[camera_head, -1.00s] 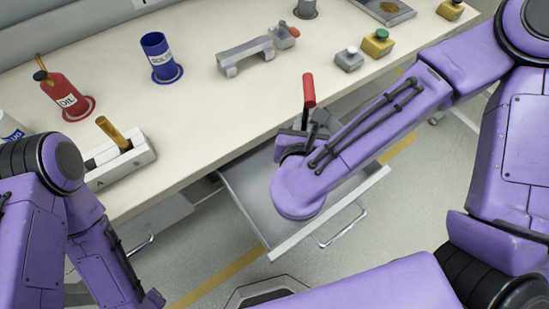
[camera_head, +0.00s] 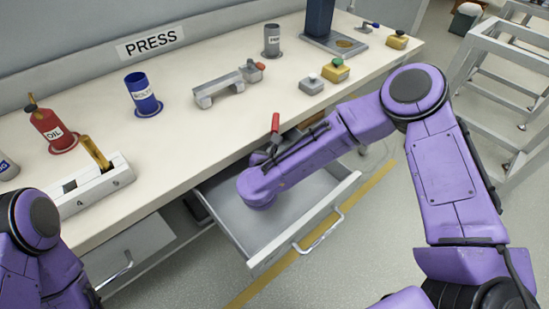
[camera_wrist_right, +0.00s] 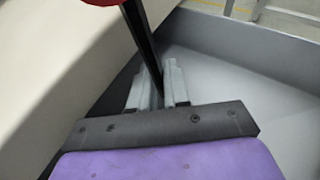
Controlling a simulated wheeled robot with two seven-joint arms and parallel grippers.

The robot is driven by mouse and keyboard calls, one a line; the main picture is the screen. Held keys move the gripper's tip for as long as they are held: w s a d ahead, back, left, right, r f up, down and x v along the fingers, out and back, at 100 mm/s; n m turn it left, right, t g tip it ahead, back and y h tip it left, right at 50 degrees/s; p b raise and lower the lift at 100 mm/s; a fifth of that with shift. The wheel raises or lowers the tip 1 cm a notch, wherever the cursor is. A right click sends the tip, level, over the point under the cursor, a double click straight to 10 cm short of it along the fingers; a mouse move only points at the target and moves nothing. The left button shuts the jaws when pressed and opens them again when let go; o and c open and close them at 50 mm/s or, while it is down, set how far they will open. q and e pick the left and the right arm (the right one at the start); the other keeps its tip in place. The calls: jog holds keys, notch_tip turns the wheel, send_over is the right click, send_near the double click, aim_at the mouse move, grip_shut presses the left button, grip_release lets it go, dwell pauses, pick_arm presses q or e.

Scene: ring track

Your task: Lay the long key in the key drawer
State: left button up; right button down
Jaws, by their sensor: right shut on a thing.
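The long key has a red handle (camera_head: 275,122) and a dark shaft. The shaft (camera_wrist_right: 141,40) shows clamped between the grey fingers of my right gripper (camera_wrist_right: 158,88) in the right wrist view. The key stands roughly upright, its handle above the bench's front edge. In the head view the right gripper (camera_head: 262,157) is partly hidden by my purple wrist, over the back part of the open key drawer (camera_head: 306,240). The key's lower end is hidden. The visible drawer floor looks empty. My left arm shows at the lower left; its gripper is out of view.
The bench top (camera_head: 190,135) carries a red oil can (camera_head: 47,127), a blue cup (camera_head: 142,95), a grey fixture (camera_head: 218,88) and button boxes (camera_head: 335,70). A numbered block (camera_head: 95,190) sits near its front edge. A second drawer (camera_head: 130,255) is at lower left.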

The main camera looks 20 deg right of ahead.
jog(key=shift+s+f, duration=0.8)
jog(key=shift+s, duration=0.3)
jog(key=shift+r, duration=0.1)
jog(key=c, duration=1.5)
grip_release()
jog(key=shift+w+f, duration=0.55)
jog(key=shift+f, duration=0.05)
jog(key=o, duration=0.4)
jog(key=shift+s+r, duration=0.2)
jog(key=shift+a, duration=0.15)
jog(key=v, duration=1)
jog(key=shift+s+a+r+b, duration=0.2)
jog(key=shift+s+b, duration=0.1)
jog(key=shift+b, duration=0.1)
pick_arm(q)
jog(key=shift+s+f, duration=0.35)
jog(key=shift+s, duration=0.4)
pick_arm(e)
jog(key=shift+s+a+r, duration=0.15)
jog(key=shift+s+a, duration=0.05)
jog(key=shift+s, duration=0.2)
